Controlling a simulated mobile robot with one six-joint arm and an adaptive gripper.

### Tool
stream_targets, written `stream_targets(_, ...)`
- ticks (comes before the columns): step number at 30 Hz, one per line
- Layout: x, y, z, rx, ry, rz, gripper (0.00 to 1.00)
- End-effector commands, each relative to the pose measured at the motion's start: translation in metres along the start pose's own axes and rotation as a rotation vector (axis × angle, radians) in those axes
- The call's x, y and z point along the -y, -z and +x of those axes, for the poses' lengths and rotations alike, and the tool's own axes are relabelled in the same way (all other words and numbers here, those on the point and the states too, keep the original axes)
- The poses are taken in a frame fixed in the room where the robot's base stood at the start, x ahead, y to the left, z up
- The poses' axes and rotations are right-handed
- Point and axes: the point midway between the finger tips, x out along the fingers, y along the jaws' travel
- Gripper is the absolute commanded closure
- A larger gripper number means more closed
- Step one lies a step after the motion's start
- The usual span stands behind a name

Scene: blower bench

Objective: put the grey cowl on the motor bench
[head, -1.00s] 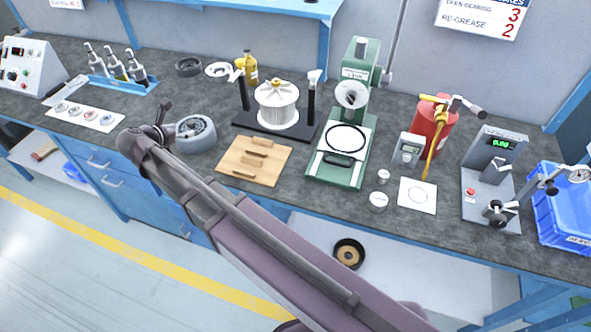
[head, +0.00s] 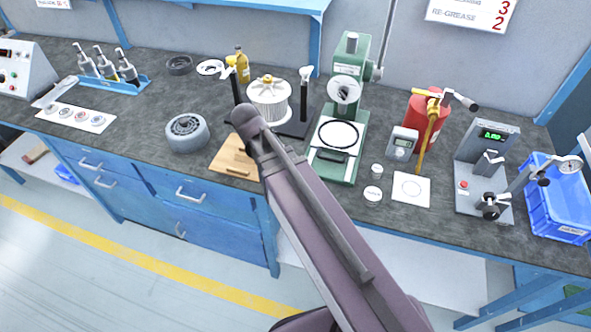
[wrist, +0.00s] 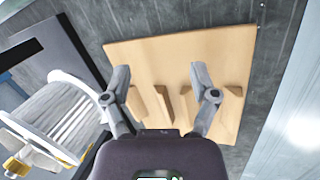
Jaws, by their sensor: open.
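A round grey part (head: 187,133), which I take to be the grey cowl, sits on the dark bench top (head: 120,105), left of the wooden board. My gripper (wrist: 161,80) is open and empty above the wooden board (wrist: 225,45), which has upright wooden slats between and beside my fingers. In the head view my arm hides the gripper and part of the board (head: 232,160). A white finned wheel (head: 268,100) stands on a black base behind the board. It also shows at the left of the wrist view (wrist: 60,115).
A green press (head: 340,110) stands right of the wheel. A red canister (head: 424,118), a grey meter (head: 403,143), a test stand (head: 485,160) and a blue crate (head: 555,205) are farther right. A dark ring (head: 180,65) lies at the back. Bench around the grey part is mostly clear.

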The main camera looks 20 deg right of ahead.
Motion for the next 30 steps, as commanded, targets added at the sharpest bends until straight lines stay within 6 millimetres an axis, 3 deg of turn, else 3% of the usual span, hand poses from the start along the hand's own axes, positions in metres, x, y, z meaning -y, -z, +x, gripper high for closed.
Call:
stream_targets(1,0.001,-0.017,0.003,0.001,0.036,0.083,0.24)
stream_targets(6,0.004,-0.053,0.011,0.008,0.159,0.359,0.24)
stream_targets(12,0.009,-0.084,0.014,0.027,0.275,0.619,0.24)
stream_targets(18,0.013,-0.096,0.015,0.041,0.330,0.738,0.24)
stream_targets(30,0.013,-0.097,0.015,0.043,0.336,0.753,0.24)
